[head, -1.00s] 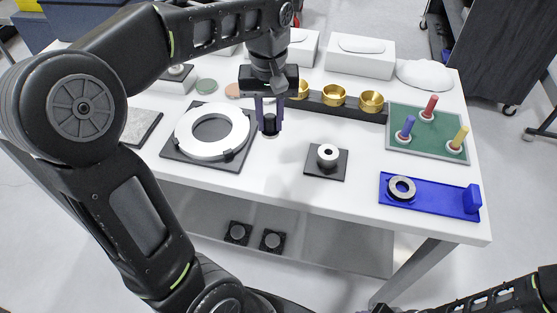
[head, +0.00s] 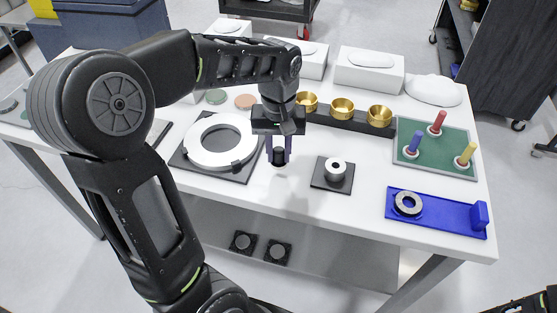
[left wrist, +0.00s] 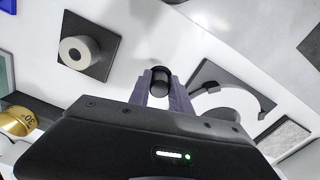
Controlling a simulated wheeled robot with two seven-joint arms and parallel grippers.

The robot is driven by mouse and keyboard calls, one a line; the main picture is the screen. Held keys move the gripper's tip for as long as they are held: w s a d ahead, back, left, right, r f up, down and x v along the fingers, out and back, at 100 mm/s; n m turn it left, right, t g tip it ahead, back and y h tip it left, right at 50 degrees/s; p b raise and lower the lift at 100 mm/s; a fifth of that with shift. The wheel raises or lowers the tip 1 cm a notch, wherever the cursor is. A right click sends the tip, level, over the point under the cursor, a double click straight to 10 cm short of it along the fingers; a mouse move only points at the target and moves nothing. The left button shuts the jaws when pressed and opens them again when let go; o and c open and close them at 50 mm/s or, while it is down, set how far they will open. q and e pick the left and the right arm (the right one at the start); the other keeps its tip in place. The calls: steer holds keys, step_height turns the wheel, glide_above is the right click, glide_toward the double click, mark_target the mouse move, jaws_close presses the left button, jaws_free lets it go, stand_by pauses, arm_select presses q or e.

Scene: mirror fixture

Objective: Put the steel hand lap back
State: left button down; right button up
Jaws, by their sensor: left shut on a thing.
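My left gripper (head: 279,157) is shut on a dark cylindrical piece, which looks like the steel hand lap (head: 279,156). It holds the piece over the white table, between the white ring on its black plate and the small black square base. In the left wrist view the dark piece (left wrist: 160,80) shows between the two purple fingers, with a grey end. The gap between the piece and the table is hard to judge. The black square base (head: 325,184) carries a light cylinder with a hole (head: 335,169).
The white ring (head: 192,148) lies left of my gripper. Brass cups (head: 343,109) stand in a black holder behind. The green board (head: 440,166) with coloured pegs and the blue fixture (head: 445,215) with a metal ring are at right. The table front (head: 285,212) is clear.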

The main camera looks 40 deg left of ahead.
mark_target(279, 163)
arm_select(q)
steer(key=shift+f, duration=1.7)
steer(key=shift+f, duration=0.1)
steer(key=shift+f, duration=0.15)
steer(key=c, duration=1.2)
jaws_free()
step_height(279, 163, up, 13)
steer(key=shift+f+b, duration=0.2)
steer(key=shift+b, duration=0.2)
